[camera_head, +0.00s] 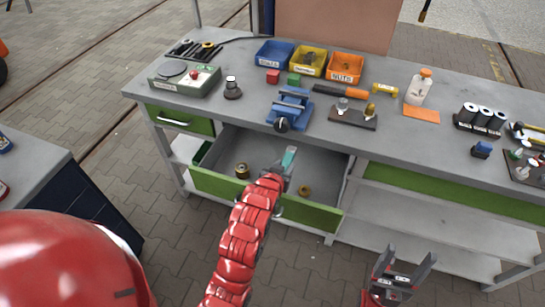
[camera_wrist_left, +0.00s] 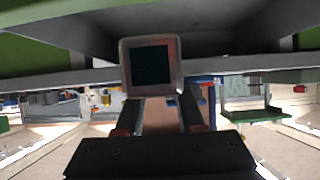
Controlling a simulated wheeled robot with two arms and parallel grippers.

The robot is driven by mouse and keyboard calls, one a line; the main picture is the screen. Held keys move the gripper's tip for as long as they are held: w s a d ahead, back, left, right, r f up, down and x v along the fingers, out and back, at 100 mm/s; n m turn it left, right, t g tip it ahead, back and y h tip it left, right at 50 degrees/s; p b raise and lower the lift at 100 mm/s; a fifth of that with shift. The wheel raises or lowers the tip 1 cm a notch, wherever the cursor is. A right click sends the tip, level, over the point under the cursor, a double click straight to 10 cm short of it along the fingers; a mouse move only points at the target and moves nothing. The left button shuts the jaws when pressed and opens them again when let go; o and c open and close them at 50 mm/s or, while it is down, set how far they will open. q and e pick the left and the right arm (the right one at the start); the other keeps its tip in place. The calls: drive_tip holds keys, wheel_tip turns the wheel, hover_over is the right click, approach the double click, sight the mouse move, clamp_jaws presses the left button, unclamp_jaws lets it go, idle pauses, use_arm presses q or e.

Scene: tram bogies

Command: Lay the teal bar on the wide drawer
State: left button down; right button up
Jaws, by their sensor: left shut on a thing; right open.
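The teal bar (camera_head: 290,156) is held in my left gripper (camera_head: 283,166), over the open wide drawer (camera_head: 313,214). In the left wrist view the bar (camera_wrist_left: 152,68) shows nearly end-on, a dark square face in a pale frame, between the fingers (camera_wrist_left: 155,115). The drawer is pulled out below the workbench, with a green front and grey inside. I cannot tell how high the bar is above its floor. My right gripper (camera_head: 405,262) is open and empty, in front of the bench at the lower right.
In the drawer lie a brass cylinder (camera_head: 242,171) and a brass ring (camera_head: 304,190); the left gripper is between them. A blue vise (camera_head: 290,108) stands on the bench edge above. A closed narrow drawer (camera_head: 180,120) is at the left. Blue, yellow and orange bins stand behind.

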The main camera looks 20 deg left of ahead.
use_arm(q)
drive_tip(key=w+a+f+p, duration=0.3)
drive_tip(key=w+a+f, duration=0.1)
drive_tip(key=a, duration=0.1)
drive_tip(key=shift+a, duration=0.15)
drive_tip(key=shift+f, duration=0.15)
drive_tip(key=shift+f+b, duration=0.45)
drive_tip(key=shift+f, duration=0.15)
drive_tip(key=c, duration=0.5)
unclamp_jaws()
